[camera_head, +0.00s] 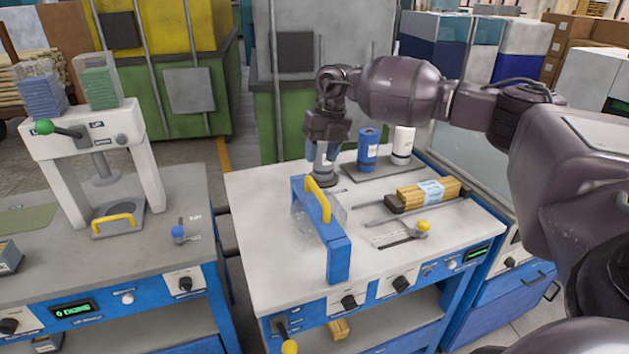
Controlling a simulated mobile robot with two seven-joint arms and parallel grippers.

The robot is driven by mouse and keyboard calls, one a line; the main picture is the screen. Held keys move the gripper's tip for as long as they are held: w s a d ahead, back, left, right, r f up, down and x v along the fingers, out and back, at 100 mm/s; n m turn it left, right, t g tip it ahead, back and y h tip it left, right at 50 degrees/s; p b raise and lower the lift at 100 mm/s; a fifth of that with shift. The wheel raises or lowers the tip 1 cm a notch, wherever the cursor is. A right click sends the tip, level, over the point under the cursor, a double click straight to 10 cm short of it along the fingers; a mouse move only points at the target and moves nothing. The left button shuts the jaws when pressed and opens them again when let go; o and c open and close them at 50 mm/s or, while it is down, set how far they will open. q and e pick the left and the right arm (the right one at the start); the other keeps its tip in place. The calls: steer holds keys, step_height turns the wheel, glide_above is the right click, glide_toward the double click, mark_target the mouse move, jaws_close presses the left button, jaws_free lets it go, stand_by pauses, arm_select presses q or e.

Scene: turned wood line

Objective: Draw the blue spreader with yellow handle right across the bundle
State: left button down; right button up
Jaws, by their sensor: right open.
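The blue spreader (338,258) stands on the left part of the middle bench's top, its long bar running from back to front. Its yellow handle (319,200) arches along the upper side. A clear, see-through thing shows around the spreader; I cannot tell its exact shape. The bundle (411,199) of wooden sticks, with a pale blue and white wrap round its middle, lies to the right, apart from the spreader. My right gripper (324,178) points down just behind the handle, open; I cannot tell whether it touches anything. My left gripper is not in view.
A blue roll (367,150) and a white roll (402,145) stand on a dark plate behind the bundle. A yellow-knobbed lever (422,228) is in front of the bundle. A white press (85,150) stands on the left bench. Bare bench top lies between spreader and bundle.

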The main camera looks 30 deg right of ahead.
mark_target(315, 184)
steer(key=f, duration=0.2)
steer(key=a+f, duration=0.1)
steer(key=f, duration=0.4)
steer(key=shift+w+a+f, duration=0.2)
steer(key=shift+f, duration=0.05)
steer(key=shift+c, duration=0.2)
jaws_close()
